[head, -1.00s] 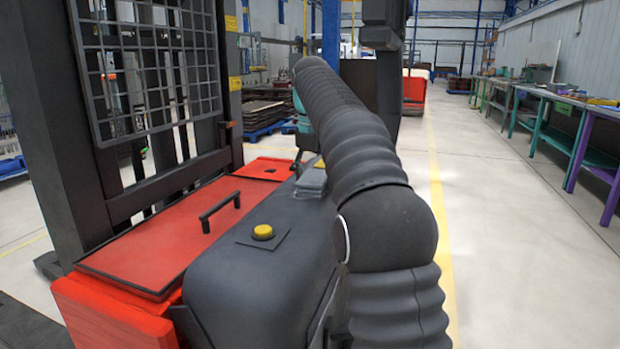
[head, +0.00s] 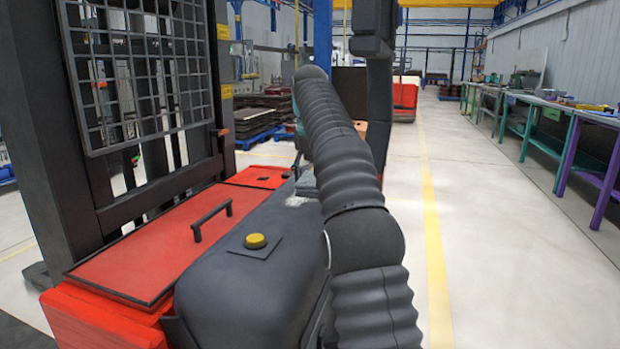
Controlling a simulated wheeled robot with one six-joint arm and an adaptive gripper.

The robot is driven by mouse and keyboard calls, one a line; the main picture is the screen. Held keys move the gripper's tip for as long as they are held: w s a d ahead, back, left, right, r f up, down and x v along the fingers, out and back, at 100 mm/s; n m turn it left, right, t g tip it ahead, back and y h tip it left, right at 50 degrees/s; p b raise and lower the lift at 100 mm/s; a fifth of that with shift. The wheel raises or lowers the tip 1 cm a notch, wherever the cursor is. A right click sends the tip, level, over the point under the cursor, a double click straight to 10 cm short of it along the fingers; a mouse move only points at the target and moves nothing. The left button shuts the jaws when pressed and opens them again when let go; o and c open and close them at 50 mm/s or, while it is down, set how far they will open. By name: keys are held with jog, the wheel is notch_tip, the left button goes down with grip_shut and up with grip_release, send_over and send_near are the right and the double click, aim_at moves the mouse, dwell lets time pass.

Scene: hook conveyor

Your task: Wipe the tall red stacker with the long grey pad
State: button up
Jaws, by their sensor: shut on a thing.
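The tall red stacker (head: 150,240) fills the left of the head view, with a red deck, a dark mast with mesh guard (head: 140,75), and a dark grey rounded cover (head: 245,285). The long grey pad (head: 307,182) shows only in part at the cover's far end, apparently touching its top. A pale patch (head: 297,201) shows on the cover just in front of it. My gripper (head: 301,158) is mostly hidden behind my dark ribbed arm, above the pad, and is shut on it. The pad's far side is hidden.
A black handle (head: 212,220) and a yellow button (head: 255,241) stick up from the stacker. Workbenches (head: 550,135) line the right wall. The floor aisle (head: 480,220) between them and my arm is clear. Stacked panels on a blue pallet (head: 258,125) stand behind.

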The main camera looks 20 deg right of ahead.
aim_at(298, 206)
jog(key=shift+s+a+f+b, duration=0.2)
jog(key=shift+s+a+b, duration=0.2)
jog(key=shift+s+b, duration=0.25)
jog(key=shift+s+a+r+b, duration=0.1)
jog(key=shift+s+a+b, duration=0.5)
jog(key=shift+s+a, duration=0.45)
jog(key=shift+s+a+r+b, duration=0.1)
jog(key=shift+s+a+b, duration=0.5)
jog(key=shift+s, duration=0.75)
jog(key=shift+s+a+f+b, duration=0.1)
jog(key=shift+s+a+b, duration=0.35)
jog(key=shift+s, duration=0.35)
jog(key=shift+s+a+b, duration=0.2)
jog(key=shift+s+a, duration=0.35)
jog(key=shift+s, duration=0.2)
notch_tip(298, 206, up, 5)
jog(key=p, duration=0.5)
jog(key=shift+f+p, duration=0.2)
jog(key=shift+p, duration=0.1)
jog(key=shift+r, duration=0.75)
